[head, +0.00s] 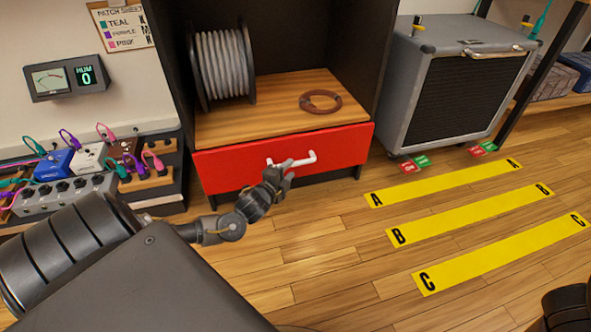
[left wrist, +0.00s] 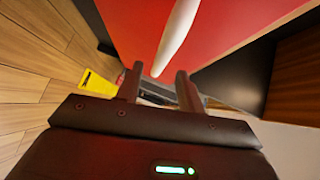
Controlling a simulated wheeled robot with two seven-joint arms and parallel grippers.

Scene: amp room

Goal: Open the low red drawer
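The low red drawer (head: 225,169) sits beneath a wooden shelf in a dark cabinet; its front looks flush, and it appears closed. Its white bar handle (head: 303,160) is on the middle of the front. My left gripper (head: 287,178) is at the handle's lower left, covering part of it. In the left wrist view, the two fingers (left wrist: 159,82) are apart, with the white handle (left wrist: 176,38) running between and beyond their tips in front of the red drawer face (left wrist: 225,25). I cannot tell whether they touch it.
A cable reel (head: 222,65) and a brown ring (head: 320,101) rest on the shelf (head: 275,112) above the drawer. A grey amplifier (head: 455,85) stands right. Pedals (head: 55,165) stand left. Yellow strips (head: 470,215) mark the open wooden floor in front.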

